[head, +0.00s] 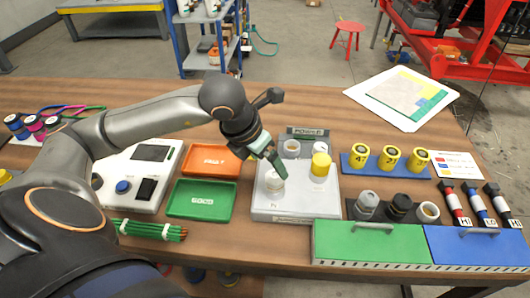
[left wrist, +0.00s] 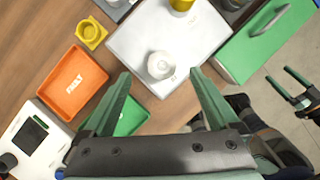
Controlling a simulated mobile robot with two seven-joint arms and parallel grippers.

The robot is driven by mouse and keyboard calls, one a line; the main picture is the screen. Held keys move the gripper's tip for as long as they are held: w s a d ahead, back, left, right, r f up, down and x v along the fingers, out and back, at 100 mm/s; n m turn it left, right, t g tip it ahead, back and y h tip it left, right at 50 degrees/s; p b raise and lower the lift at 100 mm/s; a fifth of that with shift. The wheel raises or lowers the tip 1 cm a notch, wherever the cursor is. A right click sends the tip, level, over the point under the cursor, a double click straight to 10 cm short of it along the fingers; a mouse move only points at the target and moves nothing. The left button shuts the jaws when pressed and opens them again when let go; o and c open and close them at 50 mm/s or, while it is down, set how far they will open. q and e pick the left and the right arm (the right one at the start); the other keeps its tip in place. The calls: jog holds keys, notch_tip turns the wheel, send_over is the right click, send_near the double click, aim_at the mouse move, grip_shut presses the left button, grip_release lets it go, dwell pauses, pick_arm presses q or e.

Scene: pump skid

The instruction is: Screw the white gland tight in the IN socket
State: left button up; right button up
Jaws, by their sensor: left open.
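The white gland (head: 274,182) stands on the front left of the pale grey box (head: 300,205), at a small label whose text I cannot read clearly. It also shows in the left wrist view (left wrist: 160,66), seen from above. The socket under it is hidden. My left gripper (head: 277,163) is open and points down close to the gland. In the left wrist view its fingertips (left wrist: 160,77) are wide apart, either side of the gland in the picture, with nothing between them. My right gripper (left wrist: 288,78) shows at the right edge of that view, its fingers apart and empty.
A yellow cap (head: 321,164) stands on the same box. An orange tray (head: 212,160) and a green tray (head: 200,201) lie left of it. A green case (head: 370,245) and a blue case (head: 478,247) line the front.

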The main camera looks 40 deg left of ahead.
aim_at(279, 178)
pick_arm(q)
jog(key=x, duration=0.9)
jog(key=shift+d+f, duration=0.1)
jog(key=shift+f, duration=0.1)
